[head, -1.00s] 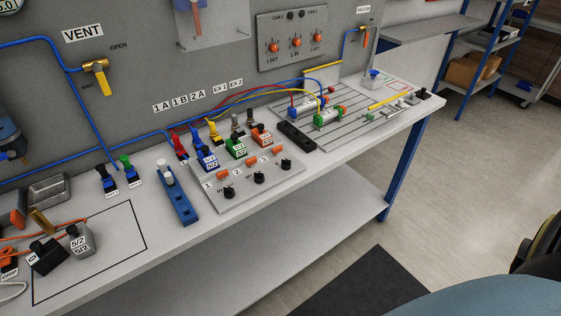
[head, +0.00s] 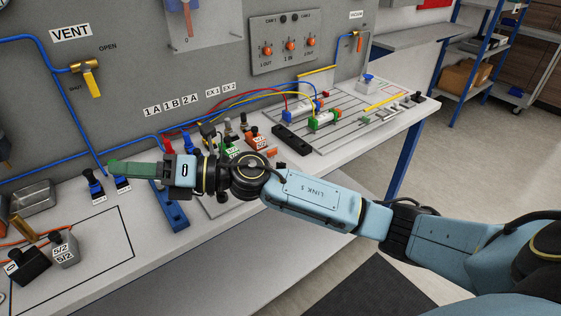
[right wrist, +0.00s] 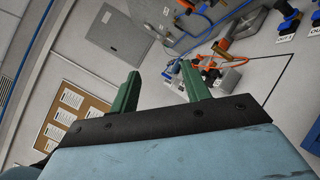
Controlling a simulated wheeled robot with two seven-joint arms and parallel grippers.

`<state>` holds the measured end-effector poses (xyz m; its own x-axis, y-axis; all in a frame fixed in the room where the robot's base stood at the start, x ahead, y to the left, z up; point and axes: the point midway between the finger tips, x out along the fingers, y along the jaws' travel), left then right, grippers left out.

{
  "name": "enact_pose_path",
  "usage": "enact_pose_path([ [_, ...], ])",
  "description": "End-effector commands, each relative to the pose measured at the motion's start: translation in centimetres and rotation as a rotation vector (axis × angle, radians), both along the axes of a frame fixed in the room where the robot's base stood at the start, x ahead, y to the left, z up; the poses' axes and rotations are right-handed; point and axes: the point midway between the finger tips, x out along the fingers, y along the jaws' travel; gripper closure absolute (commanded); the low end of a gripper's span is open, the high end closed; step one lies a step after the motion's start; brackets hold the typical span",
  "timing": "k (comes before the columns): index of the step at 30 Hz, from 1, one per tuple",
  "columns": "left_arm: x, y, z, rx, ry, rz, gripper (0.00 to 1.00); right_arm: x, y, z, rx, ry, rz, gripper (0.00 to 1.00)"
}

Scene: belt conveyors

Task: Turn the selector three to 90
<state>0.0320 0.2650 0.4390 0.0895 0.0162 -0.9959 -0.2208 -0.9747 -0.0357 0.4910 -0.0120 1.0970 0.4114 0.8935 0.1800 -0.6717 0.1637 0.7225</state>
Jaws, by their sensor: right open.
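My right arm crosses the bench in the head view, and its gripper (head: 125,168) points left, with green fingers above the bench's left part. In the right wrist view the two green fingers (right wrist: 163,75) stand apart with nothing between them. The selector panel (head: 215,208) shows only in part under my arm. Selector three and the other black selector knobs are hidden behind the arm, so I cannot read their settings. My left gripper is not in view.
Behind my arm stand plug valves, including a green one (head: 230,149) and an orange one (head: 258,142). A blue block (head: 172,208) lies below my wrist. A grey metal box (head: 66,247) stands at the left. The bench's marked area (head: 105,255) has free room.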

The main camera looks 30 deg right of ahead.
Motion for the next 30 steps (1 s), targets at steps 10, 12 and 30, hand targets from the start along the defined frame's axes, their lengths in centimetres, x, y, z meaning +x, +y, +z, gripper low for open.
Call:
enact_pose_path([
  [10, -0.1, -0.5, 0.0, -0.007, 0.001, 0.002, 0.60, 4.6, -11.8, -7.8, -1.144, -0.338, 0.413, 0.53],
  [12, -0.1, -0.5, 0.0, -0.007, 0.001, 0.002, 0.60, 5.7, -16.8, -7.8, -1.347, -0.308, 0.466, 0.53],
  [30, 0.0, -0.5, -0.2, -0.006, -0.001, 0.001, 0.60, 6.0, -32.6, -6.7, -1.837, -0.038, 0.593, 0.53],
])
